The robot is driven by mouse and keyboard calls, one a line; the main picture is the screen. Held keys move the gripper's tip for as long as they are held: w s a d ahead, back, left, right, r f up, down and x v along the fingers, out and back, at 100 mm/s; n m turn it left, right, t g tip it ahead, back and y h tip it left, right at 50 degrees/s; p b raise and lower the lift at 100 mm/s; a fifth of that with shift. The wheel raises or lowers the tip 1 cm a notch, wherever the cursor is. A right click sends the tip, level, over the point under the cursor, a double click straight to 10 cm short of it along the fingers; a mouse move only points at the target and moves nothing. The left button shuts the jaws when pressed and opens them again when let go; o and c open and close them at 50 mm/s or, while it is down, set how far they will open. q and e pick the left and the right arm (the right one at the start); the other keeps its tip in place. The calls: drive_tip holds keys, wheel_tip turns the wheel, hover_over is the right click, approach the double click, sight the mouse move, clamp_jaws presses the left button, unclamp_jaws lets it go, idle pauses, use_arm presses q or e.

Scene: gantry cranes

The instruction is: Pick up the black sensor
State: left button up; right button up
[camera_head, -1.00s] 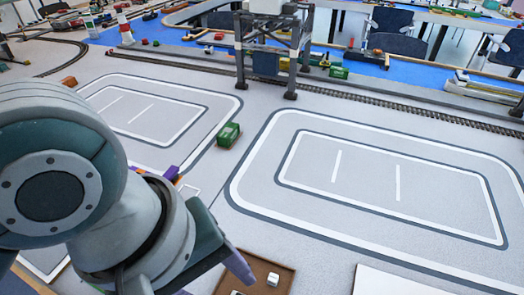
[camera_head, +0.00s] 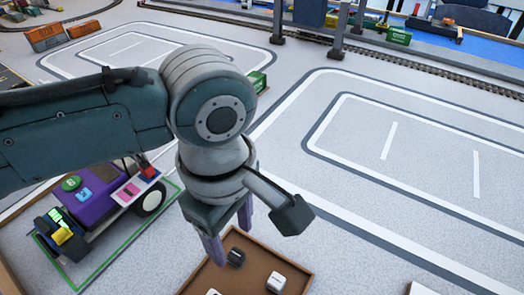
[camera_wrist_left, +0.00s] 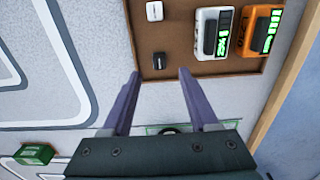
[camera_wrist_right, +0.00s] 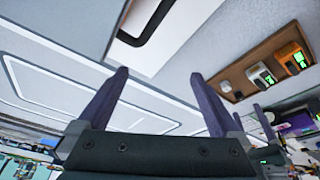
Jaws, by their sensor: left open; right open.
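The black sensor (camera_head: 236,257) is a small dark block lying in the brown tray (camera_head: 302,265), near the tray's left side. It also shows in the left wrist view (camera_wrist_left: 159,61), ahead of the fingers. My left gripper (camera_head: 229,234) is open and empty, its purple fingers pointing down just above and beside the black sensor. In the left wrist view its two fingertips (camera_wrist_left: 160,74) stand on either side of the sensor, with the sensor slightly beyond them. My right gripper (camera_wrist_right: 158,80) is open and empty in the right wrist view, away from the tray.
A white sensor (camera_head: 276,281) lies near the black one in the tray. A white device (camera_wrist_left: 212,35) and an orange device (camera_wrist_left: 261,30) share the tray. A purple vehicle (camera_head: 95,210) stands left of my left gripper.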

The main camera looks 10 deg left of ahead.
sight(236, 254)
use_arm(q)
wheel_tip(236, 254, down, 5)
drive_tip(key=shift+r+b, duration=0.1)
drive_tip(key=shift+b, duration=0.8)
clamp_jaws()
